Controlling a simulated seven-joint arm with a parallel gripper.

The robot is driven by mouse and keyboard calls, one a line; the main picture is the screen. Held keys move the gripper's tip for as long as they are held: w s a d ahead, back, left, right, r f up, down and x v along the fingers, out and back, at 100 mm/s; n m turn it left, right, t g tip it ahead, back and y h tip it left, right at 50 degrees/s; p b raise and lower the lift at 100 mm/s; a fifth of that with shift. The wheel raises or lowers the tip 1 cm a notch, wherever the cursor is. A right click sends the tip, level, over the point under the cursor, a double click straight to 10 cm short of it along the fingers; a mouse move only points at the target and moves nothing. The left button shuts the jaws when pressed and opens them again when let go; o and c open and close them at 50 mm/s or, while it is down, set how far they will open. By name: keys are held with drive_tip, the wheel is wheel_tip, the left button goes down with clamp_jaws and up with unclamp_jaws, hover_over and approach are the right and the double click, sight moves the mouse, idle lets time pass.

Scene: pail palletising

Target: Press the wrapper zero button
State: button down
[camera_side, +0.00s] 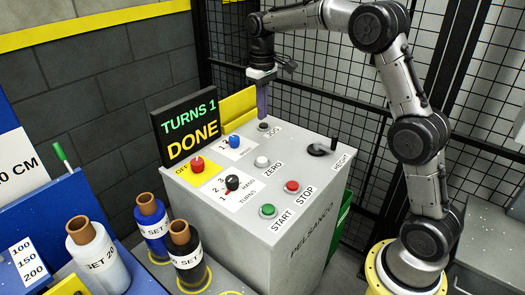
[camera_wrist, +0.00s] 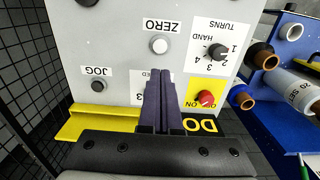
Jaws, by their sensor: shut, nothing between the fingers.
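The zero button (camera_side: 262,161) is a round white-grey button labelled ZERO on the sloped top of the grey control box (camera_side: 310,235). In the wrist view the zero button (camera_wrist: 159,45) lies beyond my fingertips, with its label printed upside down. My gripper (camera_side: 262,117) is above the back of the box near the JOG button (camera_side: 263,127), pointing down. In the wrist view my gripper (camera_wrist: 165,73) has its two dark fingers together, with nothing between them. The fingers hide the blue knob there. A gap to the zero button shows in both views.
A display (camera_side: 188,128) reads TURNS 1 DONE. Red (camera_side: 197,164), blue (camera_side: 234,141) and black (camera_side: 232,182) knobs, green START (camera_side: 268,210) and red STOP (camera_side: 292,186) buttons and a black height lever (camera_side: 320,149) surround the zero button. Wire fencing (camera_side: 310,90) stands behind.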

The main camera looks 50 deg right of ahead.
sight(263, 160)
idle(0.3)
wheel_tip(263, 160, down, 14)
idle(0.6)
drive_tip(key=shift+s+f, duration=0.2)
drive_tip(key=shift+f, duration=1.05)
wheel_tip(263, 160, up, 16)
drive_tip(key=shift+w, duration=0.35)
drive_tip(key=shift+d+f, duration=0.1)
